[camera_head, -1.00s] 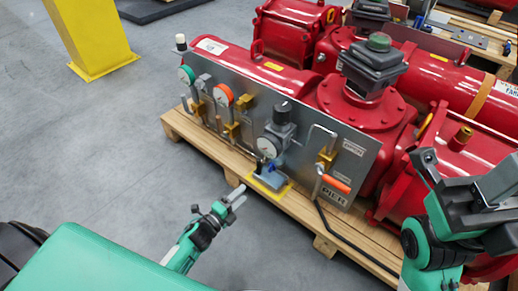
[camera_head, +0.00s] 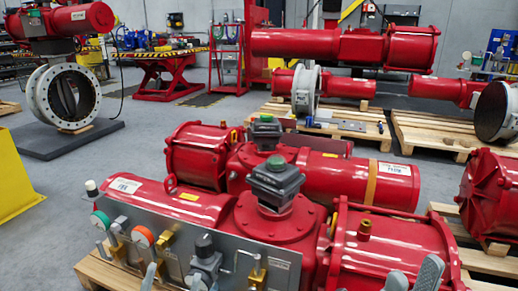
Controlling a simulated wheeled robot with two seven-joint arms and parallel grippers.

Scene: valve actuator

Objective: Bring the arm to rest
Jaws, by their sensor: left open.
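Two light grey fingertips of my right gripper (camera_head: 413,275) rise from the bottom edge at the lower right. They stand apart with nothing seen between them. The rest of that gripper and its arm are below the picture. They appear in front of the red valve actuator (camera_head: 283,232), which lies on a wooden pallet. The actuator's grey control panel (camera_head: 226,265) faces the front, with a green-rimmed gauge (camera_head: 100,220) and an orange-rimmed gauge (camera_head: 143,237). The panel's lower part is cut off.
A yellow post (camera_head: 12,180) stands at the left edge. A large flanged valve (camera_head: 42,100) stands on a dark mat at the back left. A red lift table (camera_head: 165,72) and more red actuators (camera_head: 340,48) on pallets are behind.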

